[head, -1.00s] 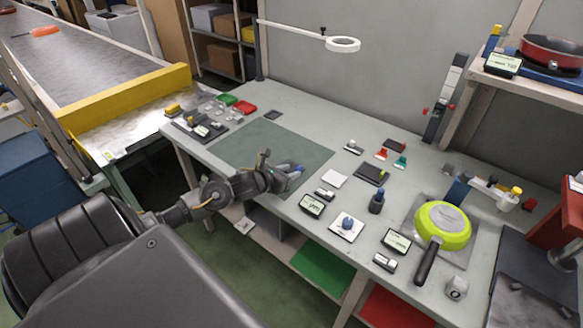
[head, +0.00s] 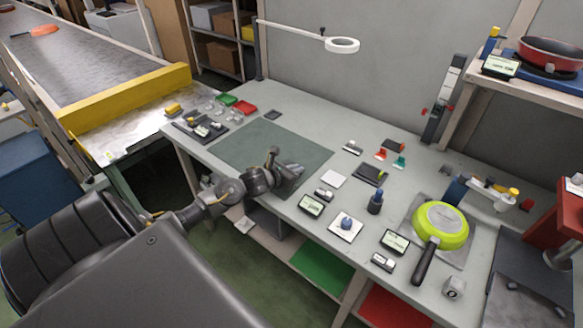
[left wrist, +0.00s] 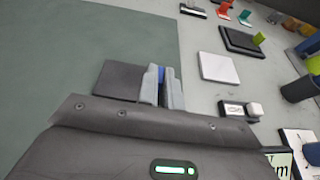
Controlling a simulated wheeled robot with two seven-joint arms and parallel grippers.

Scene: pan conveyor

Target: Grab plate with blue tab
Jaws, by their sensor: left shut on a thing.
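The plate with the blue tab (left wrist: 119,80) is a dark grey square at the edge of the green mat in the left wrist view. Its blue tab (left wrist: 162,74) shows between the two fingers of my left gripper (left wrist: 162,88), which is shut on it. In the head view my left gripper (head: 289,169) is low over the right part of the mat, and its hand and fingers hide most or all of the plate. I cannot tell whether the plate touches the table. My right gripper is not in view.
A dark plate with a yellow-green tab (head: 370,173) and a white square (head: 333,179) lie to the right. A green pan (head: 441,226), small displays and a dark cup (head: 375,201) stand further right. The green mat (head: 245,145) is mostly clear.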

